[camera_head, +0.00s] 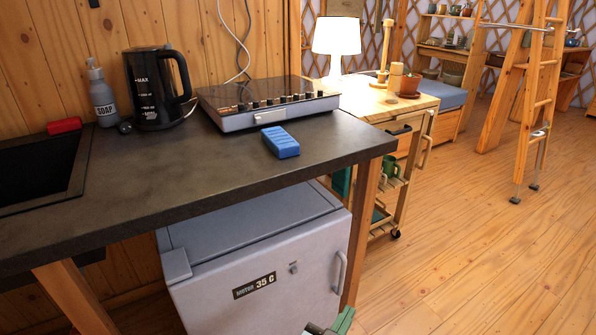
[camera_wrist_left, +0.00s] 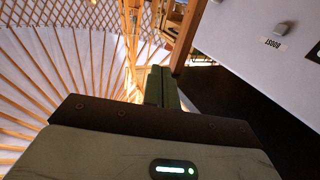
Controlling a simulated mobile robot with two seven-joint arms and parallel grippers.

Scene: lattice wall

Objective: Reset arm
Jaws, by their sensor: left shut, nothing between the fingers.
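My left gripper (camera_head: 341,322) shows only as green fingertips at the bottom edge of the head view, in front of the grey fridge. In the left wrist view its two green fingers (camera_wrist_left: 162,88) are together, shut with nothing between them. The rest of the left arm is out of the head view. My right gripper is in neither view.
The fridge (camera_head: 255,262) stands under a dark counter (camera_head: 180,175). On the counter are a kettle (camera_head: 157,90), soap bottle (camera_head: 102,98), stove (camera_head: 265,102) and blue block (camera_head: 281,142). A wooden cart (camera_head: 415,100) stands beyond. Floor at right is clear up to a ladder (camera_head: 538,100).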

